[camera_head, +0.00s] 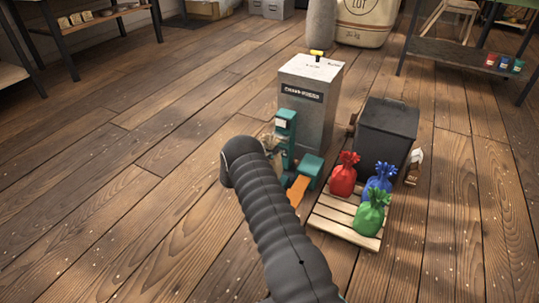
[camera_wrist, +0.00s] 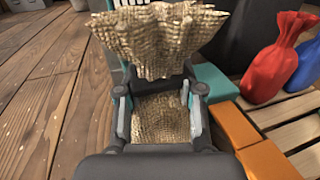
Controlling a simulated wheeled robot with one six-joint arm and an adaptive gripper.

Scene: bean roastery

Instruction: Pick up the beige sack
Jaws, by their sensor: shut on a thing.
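The beige sack (camera_wrist: 160,40) is coarse burlap with a flared, ruffled top. It fills the middle of the wrist view, and its lower body shows between my fingers. My gripper (camera_wrist: 160,92) is shut on the sack just below the ruffle, one finger on each side. In the head view only a small strip of the sack (camera_head: 271,146) shows beside the teal machine, and my arm hides the rest. The sack's bottom is hidden, so I cannot tell whether it touches anything below.
A teal machine (camera_head: 286,128) with an orange strip (camera_head: 298,190) stands close to the sack, before a grey cabinet (camera_head: 318,115). To the right, a wooden pallet (camera_head: 335,222) bears red (camera_head: 343,177), blue (camera_head: 380,181) and green (camera_head: 372,215) sacks beside a dark bin (camera_head: 388,130). Floor at left is clear.

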